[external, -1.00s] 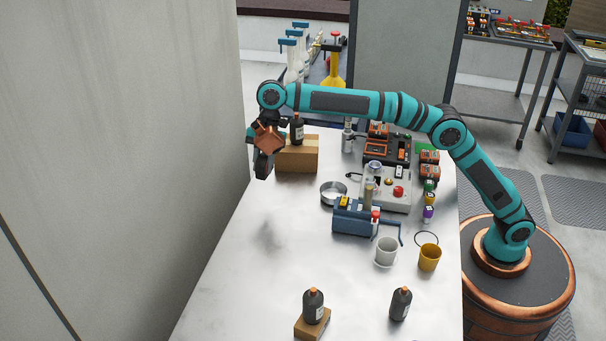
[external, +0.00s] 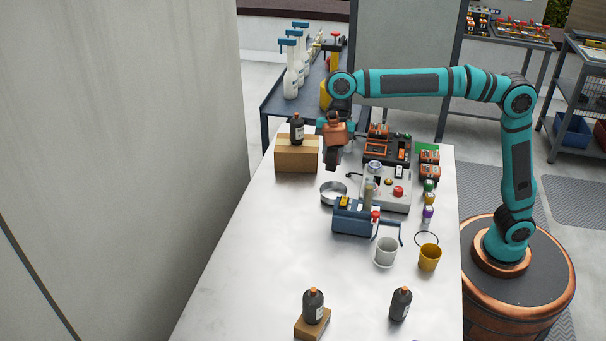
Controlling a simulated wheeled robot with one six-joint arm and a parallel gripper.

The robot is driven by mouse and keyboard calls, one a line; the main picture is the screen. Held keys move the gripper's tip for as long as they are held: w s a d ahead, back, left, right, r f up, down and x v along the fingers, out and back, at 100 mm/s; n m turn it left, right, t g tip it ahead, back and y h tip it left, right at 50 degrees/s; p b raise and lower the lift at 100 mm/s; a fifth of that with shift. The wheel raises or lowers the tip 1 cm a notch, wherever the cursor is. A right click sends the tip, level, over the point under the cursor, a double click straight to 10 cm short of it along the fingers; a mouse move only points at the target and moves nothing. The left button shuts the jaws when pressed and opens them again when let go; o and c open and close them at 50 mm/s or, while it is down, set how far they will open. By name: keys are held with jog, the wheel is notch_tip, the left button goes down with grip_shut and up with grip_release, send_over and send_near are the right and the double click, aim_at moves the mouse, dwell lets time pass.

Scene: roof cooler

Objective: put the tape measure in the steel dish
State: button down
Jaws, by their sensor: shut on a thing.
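The steel dish (external: 323,198) is a shallow round metal dish on the white table, left of the grey control box. My gripper (external: 332,165) points down above the table, over or just behind the dish in the picture, and clear of it. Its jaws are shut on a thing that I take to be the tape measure. The held thing is small and dark against the dark fingers, so its outline cannot be made out. The dish looks empty.
A cardboard box (external: 296,160) with a dark bottle (external: 297,130) stands left of my gripper. A grey control box (external: 387,200) and a blue toolbox (external: 352,222) crowd the dish's right and front. Mugs stand farther front. The table's left front is clear.

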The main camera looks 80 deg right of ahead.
jog(key=shift+s+d+f, duration=0.1)
jog(key=shift+s, duration=0.25)
jog(key=shift+f, duration=4.9)
jog(key=shift+f, duration=0.55)
jog(key=c, duration=1.1)
grip_release()
jog(key=shift+r, duration=0.3)
jog(key=v, duration=1.2)
jog(key=shift+r, duration=0.3)
